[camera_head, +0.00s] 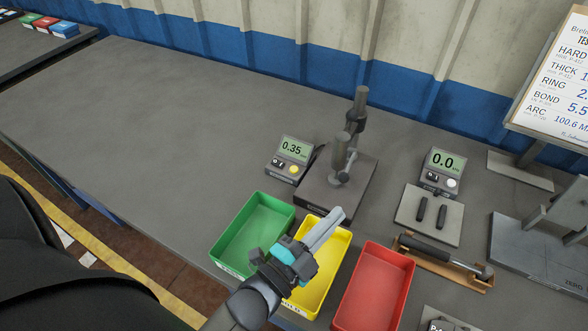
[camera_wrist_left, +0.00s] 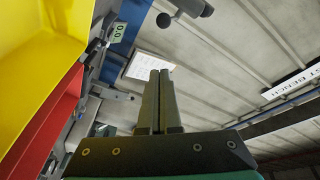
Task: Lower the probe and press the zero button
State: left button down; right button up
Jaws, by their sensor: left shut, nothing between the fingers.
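The gauge stand (camera_head: 360,112) has a dark post on a grey base, with the cylindrical probe (camera_head: 341,150) on its arm. Whether the probe tip touches the base is too small to tell. Left of the stand is a readout box (camera_head: 290,158) showing 0.35, with a yellow round button (camera_head: 294,169). My left gripper (camera_head: 339,213) is shut and empty, above the yellow bin and just in front of the stand base. Its closed fingers also show in the left wrist view (camera_wrist_left: 160,75). My right gripper is not in view.
Green (camera_head: 286,206), yellow (camera_head: 346,238) and red (camera_head: 405,263) bins line the front edge. A second readout (camera_head: 440,172) shows 0.0, behind a plate with two dark pads. A wooden cradle (camera_head: 420,252) holds a dark tool. The bench's left side is clear.

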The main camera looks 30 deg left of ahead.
pick_arm(q)
jog(key=shift+a, duration=0.1)
dwell(0.7)
jog(key=r+n+g+y+p, duration=0.2)
jog(key=n+g+p, duration=0.85)
jog(key=n, duration=0.85)
send_over(294, 170)
jog(key=shift+s+a+f+t+p, duration=0.15)
jog(key=shift+s+a+t+p, duration=0.05)
jog(key=shift+s+t+p, duration=0.2)
notch_tip(294, 170, down, 8)
jog(key=b, duration=0.8)
jog(key=shift+f, duration=0.1)
jog(key=shift+f+b, duration=0.3)
jog(key=shift+b, duration=0.1)
